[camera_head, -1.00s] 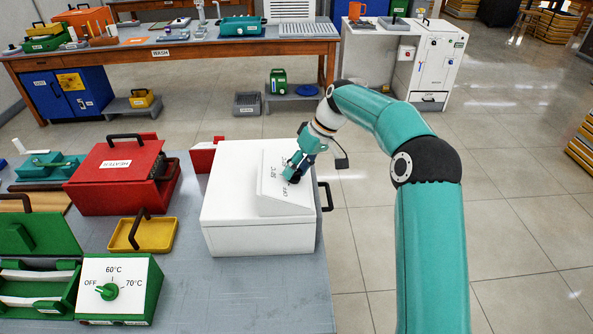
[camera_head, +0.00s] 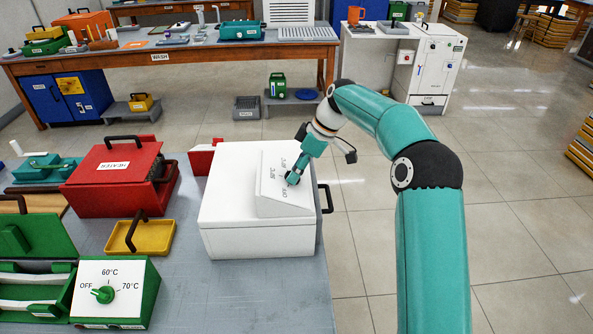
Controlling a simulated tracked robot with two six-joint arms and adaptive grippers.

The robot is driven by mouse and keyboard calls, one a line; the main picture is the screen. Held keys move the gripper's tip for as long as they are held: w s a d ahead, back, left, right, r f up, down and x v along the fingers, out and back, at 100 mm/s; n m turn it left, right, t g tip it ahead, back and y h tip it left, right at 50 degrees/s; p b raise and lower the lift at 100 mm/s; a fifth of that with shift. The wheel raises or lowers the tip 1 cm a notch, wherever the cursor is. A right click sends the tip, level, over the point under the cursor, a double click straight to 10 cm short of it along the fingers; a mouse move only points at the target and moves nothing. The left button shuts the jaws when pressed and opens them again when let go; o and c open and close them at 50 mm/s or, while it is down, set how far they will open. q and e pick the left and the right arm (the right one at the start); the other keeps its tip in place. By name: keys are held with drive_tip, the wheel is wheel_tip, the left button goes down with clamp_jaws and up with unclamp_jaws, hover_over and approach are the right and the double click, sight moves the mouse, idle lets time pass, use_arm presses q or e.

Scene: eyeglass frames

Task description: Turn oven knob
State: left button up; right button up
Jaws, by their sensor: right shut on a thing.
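The white oven (camera_head: 258,240) stands on the grey-blue bench, with a sloped control panel (camera_head: 270,199) on its top right bearing temperature marks and OFF. My right gripper (camera_head: 292,179) reaches down onto this panel from the upper right and is shut on the oven knob. The fingers cover the knob, so its pointer direction is hidden. My left gripper is not in view.
A red heater box (camera_head: 112,190) and a yellow tray (camera_head: 140,238) stand left of the oven. A green box (camera_head: 140,318) with its own green knob (camera_head: 104,294) is at lower left. A black handle (camera_head: 327,198) sticks out from the oven's right side.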

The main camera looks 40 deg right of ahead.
drive_tip(key=shift+s+f, duration=0.1)
drive_tip(key=shift+f, duration=0.25)
drive_tip(key=o, duration=0.9)
drive_tip(key=shift+o, duration=1.2)
drive_tip(key=shift+r, duration=0.25)
drive_tip(key=v, duration=1.1)
drive_tip(key=shift+d+r, duration=0.2)
